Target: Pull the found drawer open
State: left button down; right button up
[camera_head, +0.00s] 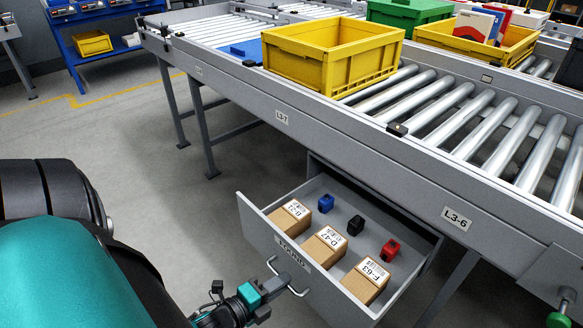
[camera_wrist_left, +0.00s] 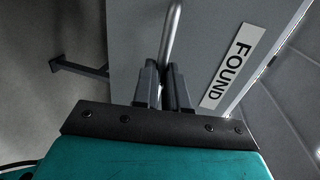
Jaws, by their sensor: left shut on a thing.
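The found drawer (camera_head: 313,276) stands pulled out from under the roller conveyor in the head view. Its front carries a "FOUND" label, also clear in the left wrist view (camera_wrist_left: 232,66). Its metal bar handle (camera_head: 289,277) shows on the front. My left gripper (camera_head: 292,288) is at the handle, and in the left wrist view its two fingers (camera_wrist_left: 165,88) are shut around the handle bar (camera_wrist_left: 171,35). Inside the drawer are cardboard boxes (camera_head: 325,246) marked B-21, D-47 and F-63, and small blue (camera_head: 326,203), black (camera_head: 356,225) and red (camera_head: 390,250) items. My right gripper is not in view.
The conveyor (camera_head: 350,150) runs above the drawer, with a yellow crate (camera_head: 295,60) and a blue mat on it. Conveyor legs (camera_head: 203,130) stand left of the drawer. Grey floor (camera_head: 130,135) is open to the left. A blue workbench (camera_head: 70,45) stands at the back left.

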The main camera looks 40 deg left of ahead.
pick_arm(q)
jog(key=shift+f+v, duration=0.2)
jog(key=shift+v, duration=0.85)
jog(key=c, duration=1.2)
grip_release()
jog(key=p+v, duration=0.2)
jog(key=v, duration=1.1)
jog(key=shift+a, duration=0.1)
